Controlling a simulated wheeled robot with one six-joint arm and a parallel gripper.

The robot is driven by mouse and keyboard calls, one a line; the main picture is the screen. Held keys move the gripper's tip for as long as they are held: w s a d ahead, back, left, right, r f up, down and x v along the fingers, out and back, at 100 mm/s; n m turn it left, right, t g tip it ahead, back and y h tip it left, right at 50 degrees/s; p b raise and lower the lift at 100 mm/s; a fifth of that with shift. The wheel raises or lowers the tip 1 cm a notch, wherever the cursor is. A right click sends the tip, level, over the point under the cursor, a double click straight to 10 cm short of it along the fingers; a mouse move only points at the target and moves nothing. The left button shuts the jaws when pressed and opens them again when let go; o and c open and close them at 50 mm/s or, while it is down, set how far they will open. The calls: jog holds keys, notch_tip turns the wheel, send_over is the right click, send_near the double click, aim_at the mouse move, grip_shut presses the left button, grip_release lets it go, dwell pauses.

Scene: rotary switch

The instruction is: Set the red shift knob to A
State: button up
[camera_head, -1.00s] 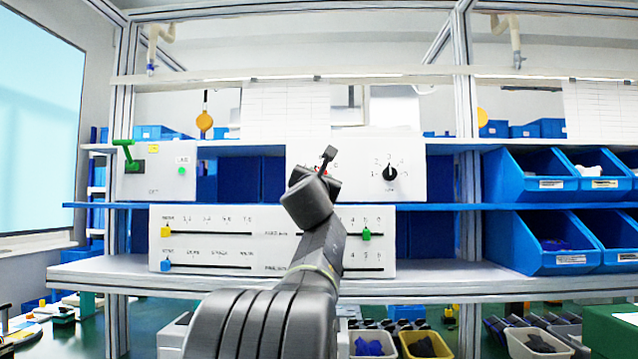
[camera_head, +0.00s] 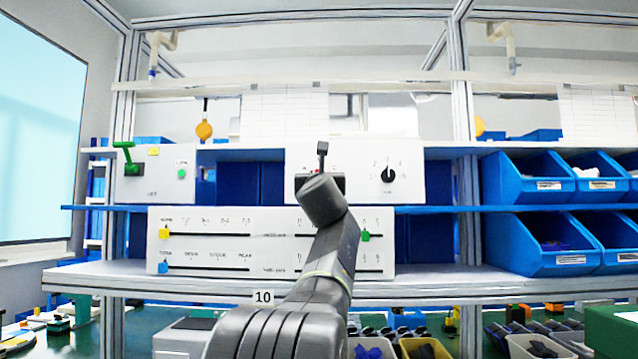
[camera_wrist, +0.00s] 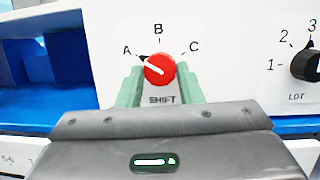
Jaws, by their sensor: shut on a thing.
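The red shift knob (camera_wrist: 160,69) is on a white panel above the label SHIFT, with letters A, B and C around it. Its dark pointer tip and white line point up and left, at the A mark (camera_wrist: 127,50). My gripper (camera_wrist: 160,74) has its two green fingers on the left and right sides of the knob, shut on it. In the head view my wrist covers most of the knob and the fingers.
A black LOT knob (camera_wrist: 304,66) is to the right on the same panel; it also shows in the head view (camera_head: 388,175). A panel with sliders (camera_head: 205,255) is below, a green-handled box (camera_head: 152,183) at left, and blue bins (camera_head: 545,245) at right.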

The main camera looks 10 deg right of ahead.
jog(key=shift+n, duration=0.4)
jog(key=o, duration=1)
jog(key=shift+s, duration=0.1)
jog(key=shift+s+f+b, duration=0.15)
jog(key=shift+s+b, duration=0.05)
jog(key=shift+b, duration=0.1)
jog(key=b+v, duration=0.4)
jog(key=v, duration=0.9)
jog(key=shift+s, duration=0.15)
